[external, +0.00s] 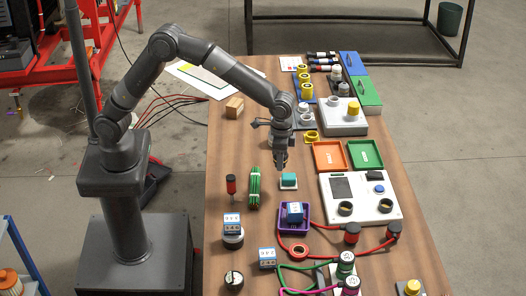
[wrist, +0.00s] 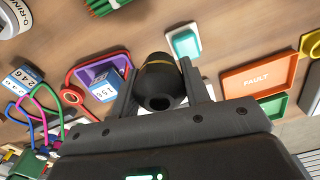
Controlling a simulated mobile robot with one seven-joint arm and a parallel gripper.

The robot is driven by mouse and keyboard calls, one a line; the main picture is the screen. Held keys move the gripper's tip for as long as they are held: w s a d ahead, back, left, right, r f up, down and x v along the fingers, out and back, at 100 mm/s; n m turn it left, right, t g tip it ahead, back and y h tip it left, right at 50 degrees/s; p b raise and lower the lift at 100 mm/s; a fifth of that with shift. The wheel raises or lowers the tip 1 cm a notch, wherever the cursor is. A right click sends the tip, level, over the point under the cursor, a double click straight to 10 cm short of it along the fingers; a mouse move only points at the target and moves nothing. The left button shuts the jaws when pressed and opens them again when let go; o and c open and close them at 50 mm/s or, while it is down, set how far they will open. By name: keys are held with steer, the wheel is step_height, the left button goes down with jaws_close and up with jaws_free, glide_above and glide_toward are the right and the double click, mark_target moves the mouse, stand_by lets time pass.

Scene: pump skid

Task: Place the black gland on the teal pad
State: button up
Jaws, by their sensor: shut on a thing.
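My gripper (external: 281,160) is shut on the black gland (wrist: 160,82), a dark round fitting with a thin gold band and an open bore, seen between the fingers in the wrist view. In the external view the gland is hard to tell from my dark fingers. The teal pad (external: 288,180) is a small teal block with a white base on the wooden table, just below and slightly right of my gripper. It also shows beyond the gland in the wrist view (wrist: 184,44). The gland is apart from it, and the pad's top looks bare.
A purple tray (external: 285,216) with a blue-and-white block stands in front of the pad. Orange (external: 329,156) and green (external: 365,154) trays and a white control panel (external: 361,196) are to the right.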

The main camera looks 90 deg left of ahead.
mark_target(289, 176)
steer(key=w+a+f, duration=0.1)
steer(key=a, duration=0.1)
steer(key=w+a+f, duration=0.1)
steer(key=w+f, duration=0.1)
steer(key=shift+w+a, duration=0.25)
steer(key=shift+a, duration=0.1)
steer(key=shift+f, duration=2)
steer(key=shift+f, duration=0.1)
steer(key=o, duration=1)
